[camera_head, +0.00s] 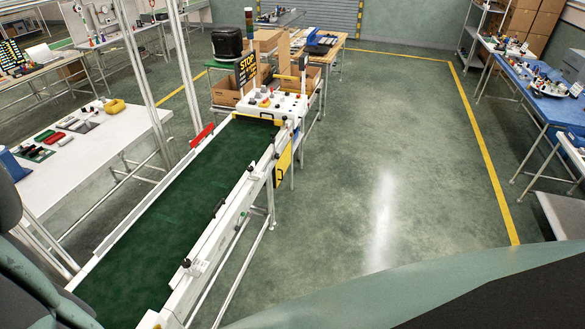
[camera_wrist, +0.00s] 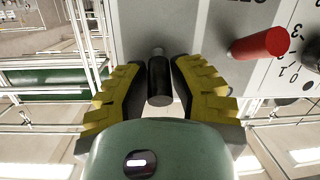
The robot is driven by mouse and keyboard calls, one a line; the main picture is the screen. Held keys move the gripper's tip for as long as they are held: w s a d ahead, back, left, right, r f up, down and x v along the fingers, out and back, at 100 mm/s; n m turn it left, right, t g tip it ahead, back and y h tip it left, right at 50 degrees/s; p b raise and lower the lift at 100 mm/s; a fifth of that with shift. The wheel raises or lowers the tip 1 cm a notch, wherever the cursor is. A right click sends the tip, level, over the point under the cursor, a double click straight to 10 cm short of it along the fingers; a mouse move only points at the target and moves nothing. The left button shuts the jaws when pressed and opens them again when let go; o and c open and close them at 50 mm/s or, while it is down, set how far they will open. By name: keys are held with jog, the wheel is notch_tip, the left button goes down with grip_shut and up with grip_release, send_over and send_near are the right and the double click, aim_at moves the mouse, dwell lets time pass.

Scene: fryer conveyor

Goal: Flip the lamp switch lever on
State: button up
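A black lever (camera_wrist: 159,82) with a short metal stem stands out from a grey control panel (camera_wrist: 215,28) in the wrist view; I take it for the lamp switch lever. My gripper (camera_wrist: 159,72), with yellow ridged fingers, is open around the lever, one finger on each side. Narrow gaps show between the fingers and the lever, and contact is not clear. The lever's on or off position cannot be told. In the head view, a white control box (camera_head: 283,104) with small knobs stands at the conveyor's far end; my gripper does not show there.
A red knob (camera_wrist: 260,43) juts out right of the gripper, beside a numbered dial (camera_wrist: 312,54). In the head view, the green conveyor belt (camera_head: 190,205) runs to the control box, with a white table (camera_head: 95,150) at left. Open floor (camera_head: 400,170) lies right.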

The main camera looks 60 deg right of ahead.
jog(key=o, duration=0.4)
jog(key=shift+v, duration=3.75)
jog(key=shift+r, duration=0.2)
